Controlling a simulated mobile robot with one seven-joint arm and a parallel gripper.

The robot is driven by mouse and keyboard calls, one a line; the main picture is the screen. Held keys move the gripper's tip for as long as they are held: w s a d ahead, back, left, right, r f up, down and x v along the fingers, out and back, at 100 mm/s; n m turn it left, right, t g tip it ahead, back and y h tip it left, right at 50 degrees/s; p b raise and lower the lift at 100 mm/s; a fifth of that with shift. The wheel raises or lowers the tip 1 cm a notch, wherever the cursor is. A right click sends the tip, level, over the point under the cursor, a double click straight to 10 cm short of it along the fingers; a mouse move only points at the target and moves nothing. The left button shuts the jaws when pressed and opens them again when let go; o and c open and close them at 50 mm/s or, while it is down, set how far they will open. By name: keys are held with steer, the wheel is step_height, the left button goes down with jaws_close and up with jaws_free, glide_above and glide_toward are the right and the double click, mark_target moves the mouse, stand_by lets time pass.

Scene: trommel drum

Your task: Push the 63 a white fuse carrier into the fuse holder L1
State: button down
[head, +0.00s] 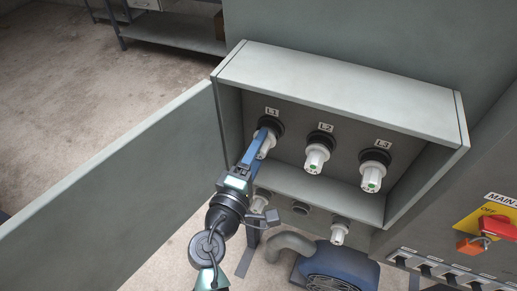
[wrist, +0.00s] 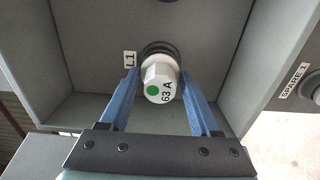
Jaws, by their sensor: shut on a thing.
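The white 63 A fuse carrier (wrist: 160,77) has a green dot on its end face, and in the wrist view it sits between the blue fingers of my gripper (wrist: 160,90). My gripper (head: 263,142) is shut on the carrier, which also shows in the head view (head: 267,146). The fuse holder L1 (head: 271,124) is a black ring at the upper left of the box; in the wrist view the holder (wrist: 158,48) shows just behind the carrier. The carrier lines up with the holder and appears at its mouth; how deep it sits is hidden.
Holders L2 (head: 317,155) and L3 (head: 372,174) have white carriers with green dots. The open grey door (head: 115,190) stands left of the box (head: 340,85). Spare carriers (head: 339,232) sit below it. A red-and-yellow main switch (head: 490,222) is at right.

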steer(key=shift+w+d, duration=0.1)
steer(key=shift+w, duration=0.1)
steer(key=shift+c, duration=0.2)
jaws_free()
steer(key=shift+s, duration=0.1)
steer(key=shift+s+a+f, duration=0.1)
steer(key=shift+s+a, duration=0.1)
steer(key=shift+s, duration=0.05)
steer(key=b+v, duration=0.4)
steer(key=v, duration=0.8)
steer(key=shift+s+a, duration=0.1)
steer(key=shift+s, duration=0.05)
